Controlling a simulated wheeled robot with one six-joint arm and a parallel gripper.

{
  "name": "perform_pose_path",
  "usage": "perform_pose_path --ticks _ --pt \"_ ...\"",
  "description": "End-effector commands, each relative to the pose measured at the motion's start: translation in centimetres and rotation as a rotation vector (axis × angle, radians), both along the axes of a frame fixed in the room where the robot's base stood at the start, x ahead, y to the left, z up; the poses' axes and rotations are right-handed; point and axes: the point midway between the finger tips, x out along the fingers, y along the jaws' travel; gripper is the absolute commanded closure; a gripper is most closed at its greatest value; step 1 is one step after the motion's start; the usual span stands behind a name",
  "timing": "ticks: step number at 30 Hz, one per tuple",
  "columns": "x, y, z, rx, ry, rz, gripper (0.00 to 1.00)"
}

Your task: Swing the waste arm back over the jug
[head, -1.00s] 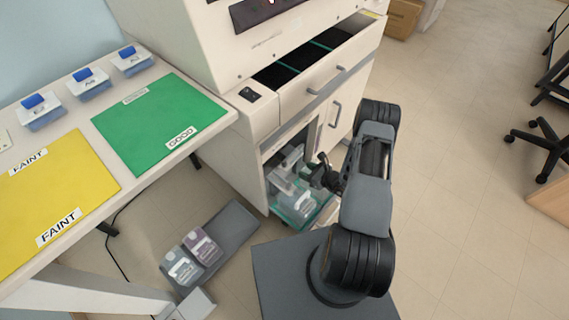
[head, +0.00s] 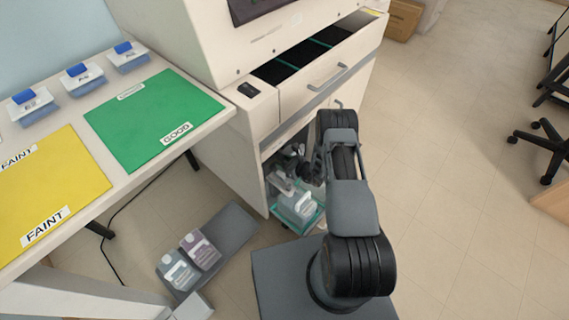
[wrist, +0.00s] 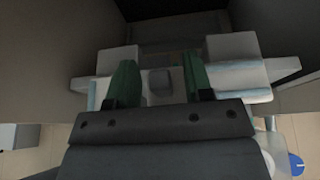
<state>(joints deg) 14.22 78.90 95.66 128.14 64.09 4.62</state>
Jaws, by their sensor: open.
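The waste jug (head: 299,207), a clear pale container, stands in a teal tray (head: 283,220) at the bottom of the open cabinet in the head view. A pale piece that looks like the waste arm (head: 281,181) shows just left of and above the jug; my arm and the shadow hide part of it. My gripper (head: 306,168) is inside the cabinet opening, above the jug. In the wrist view its green fingers (wrist: 161,82) are open, one on each side of a small grey knob (wrist: 160,88) on a pale bar (wrist: 240,76). I cannot tell whether they touch it.
Cabinet walls close in on both sides in the wrist view. An open drawer (head: 327,84) juts out above the cabinet. A grey floor tray (head: 238,226) holding two bottles (head: 189,260) lies to the left.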

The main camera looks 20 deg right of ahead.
Motion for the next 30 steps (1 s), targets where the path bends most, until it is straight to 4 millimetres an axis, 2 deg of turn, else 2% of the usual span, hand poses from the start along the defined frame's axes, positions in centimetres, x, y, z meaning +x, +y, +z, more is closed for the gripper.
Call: perform_pose_path --ticks 7,21,30 --pt "0.01 0.02 0.0 0.0 0.0 0.0 0.54" --pt "0.01 -0.01 0.01 0.0 0.0 0.0 0.99" --pt "0.01 -0.04 0.01 0.0 0.0 0.0 1.0"
